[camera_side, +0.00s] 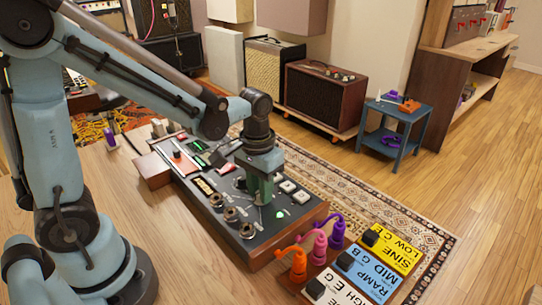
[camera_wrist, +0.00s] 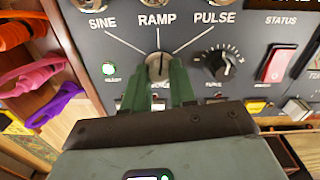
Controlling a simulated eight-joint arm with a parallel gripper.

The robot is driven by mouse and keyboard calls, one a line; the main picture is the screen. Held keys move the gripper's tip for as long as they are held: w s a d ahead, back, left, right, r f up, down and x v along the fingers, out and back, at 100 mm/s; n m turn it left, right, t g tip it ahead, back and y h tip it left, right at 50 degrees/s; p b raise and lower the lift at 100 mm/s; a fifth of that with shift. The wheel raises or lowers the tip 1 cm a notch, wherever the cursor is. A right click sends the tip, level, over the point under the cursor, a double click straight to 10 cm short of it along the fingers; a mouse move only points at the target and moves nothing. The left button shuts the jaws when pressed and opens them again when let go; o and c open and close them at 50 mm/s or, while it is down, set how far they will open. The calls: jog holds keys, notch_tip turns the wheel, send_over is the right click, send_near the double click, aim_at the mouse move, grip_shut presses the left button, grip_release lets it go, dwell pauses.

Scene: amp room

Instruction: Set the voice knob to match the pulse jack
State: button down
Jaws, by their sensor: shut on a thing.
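The grey voice knob (camera_wrist: 157,66) sits below the SINE, RAMP and PULSE labels in the wrist view, with a printed line toward each label. My gripper (camera_wrist: 158,80) is shut on it, one green finger on each side. I cannot tell clearly where its pointer aims. The pulse jack (camera_wrist: 215,3) is only partly in view above the PULSE label (camera_wrist: 214,17). In the side view the jacks stand in a row, with the pulse jack (camera_side: 215,200) farthest from the cables. My gripper (camera_side: 263,200) is down at the panel there and hides the knob.
A black knob (camera_wrist: 218,63) and a red switch (camera_wrist: 276,64) sit to the right of the voice knob. A green light (camera_wrist: 108,68) glows to its left. Orange (camera_side: 298,262), pink (camera_side: 319,246) and purple (camera_side: 337,232) cables stand by the panel's end, near labelled cards (camera_side: 368,272).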

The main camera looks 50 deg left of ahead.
jog(key=m, duration=0.6)
jog(key=shift+m, duration=0.4)
dwell(0.4)
jog(key=c, duration=0.9)
grip_release()
notch_tip(320, 180, up, 12)
jog(key=shift+a, duration=0.15)
jog(key=shift+w, duration=0.1)
